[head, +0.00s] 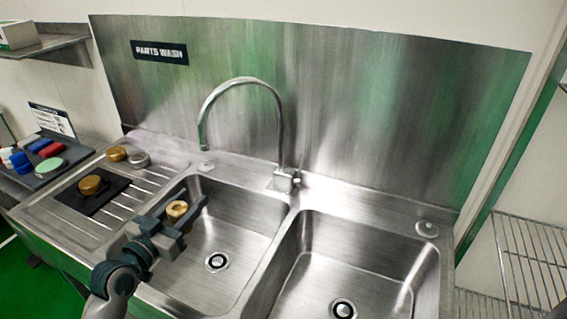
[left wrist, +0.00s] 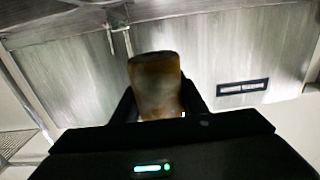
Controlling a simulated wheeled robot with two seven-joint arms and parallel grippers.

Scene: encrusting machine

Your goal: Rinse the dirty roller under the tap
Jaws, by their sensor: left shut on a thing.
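My left gripper (head: 188,214) is shut on the dirty roller (head: 177,210), a tan piece with brown stains. It holds the roller over the left part of the left basin. In the left wrist view the roller (left wrist: 156,86) stands between the two dark fingers, with brownish smears on its side. The tap (head: 242,88) is a tall curved steel spout behind the basins. Its outlet is above and to the right of the roller, apart from it. No water stream shows. My right gripper is not in view.
The left basin (head: 232,235) and right basin (head: 330,250) are empty, each with a drain. On the ribbed drainboard (head: 148,178) are a black mat (head: 75,203) with a brownish roller (head: 91,185), and two more round parts. A tray (head: 75,156) holds coloured items at left.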

